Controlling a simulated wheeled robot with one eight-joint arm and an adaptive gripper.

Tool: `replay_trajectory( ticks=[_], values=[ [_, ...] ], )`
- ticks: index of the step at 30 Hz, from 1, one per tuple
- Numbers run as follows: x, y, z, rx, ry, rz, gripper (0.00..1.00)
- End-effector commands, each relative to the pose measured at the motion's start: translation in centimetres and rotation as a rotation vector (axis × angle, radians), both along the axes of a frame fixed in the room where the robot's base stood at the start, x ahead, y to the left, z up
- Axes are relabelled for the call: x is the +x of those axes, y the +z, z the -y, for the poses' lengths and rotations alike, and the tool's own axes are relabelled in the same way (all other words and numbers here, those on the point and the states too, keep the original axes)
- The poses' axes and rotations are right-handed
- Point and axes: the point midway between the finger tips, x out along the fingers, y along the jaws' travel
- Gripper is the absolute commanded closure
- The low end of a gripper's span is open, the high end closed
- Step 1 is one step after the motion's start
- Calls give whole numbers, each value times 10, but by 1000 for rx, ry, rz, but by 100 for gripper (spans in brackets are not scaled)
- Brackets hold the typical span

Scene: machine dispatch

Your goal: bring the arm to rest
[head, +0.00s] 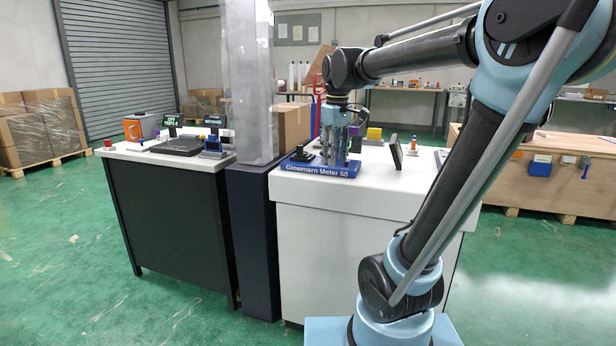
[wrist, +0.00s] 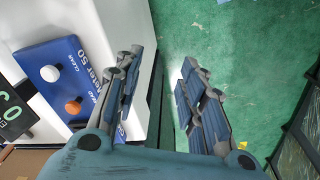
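My gripper (head: 340,158) points down at the end of my raised arm, over the front of the white counter (head: 345,198). In the wrist view its fingers (wrist: 160,88) are spread apart with nothing between them. Below the gap are the counter's edge and the green floor. A blue meter lettered "Glowmarn Meter 50" (head: 318,170) sits on the counter beside and behind my gripper, partly hidden by it. In the wrist view the meter (wrist: 60,58) lies left of the fingers, with a white knob (wrist: 49,73) marked CLEAR and an orange knob (wrist: 73,107) marked READ.
A clear-topped dark pillar (head: 252,230) stands left of the white counter. Beyond it is a dark bench (head: 180,220) with devices on it. A small tilted display (head: 396,152) stands on the counter's right. A wooden bench (head: 540,190) is at right. The green floor is open.

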Motion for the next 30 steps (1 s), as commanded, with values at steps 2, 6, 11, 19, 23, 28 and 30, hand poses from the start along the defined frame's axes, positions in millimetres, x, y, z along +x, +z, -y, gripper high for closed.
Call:
replay_trajectory(
  ticks=[2, 6, 11, 19, 23, 28, 30],
  values=[
    [-20, -18, 18, 7, -75, 10, 63],
    [-52, -49, 43, 20, -205, 28, 63],
    [-88, -88, 66, 35, -350, 48, 63],
    [-147, -163, 95, 64, -593, 82, 63],
    [-168, -195, 104, 77, -690, 98, 63],
    [-184, -220, 109, 86, -765, 108, 63],
    [-187, -225, 110, 88, -778, 110, 63]
  ],
)
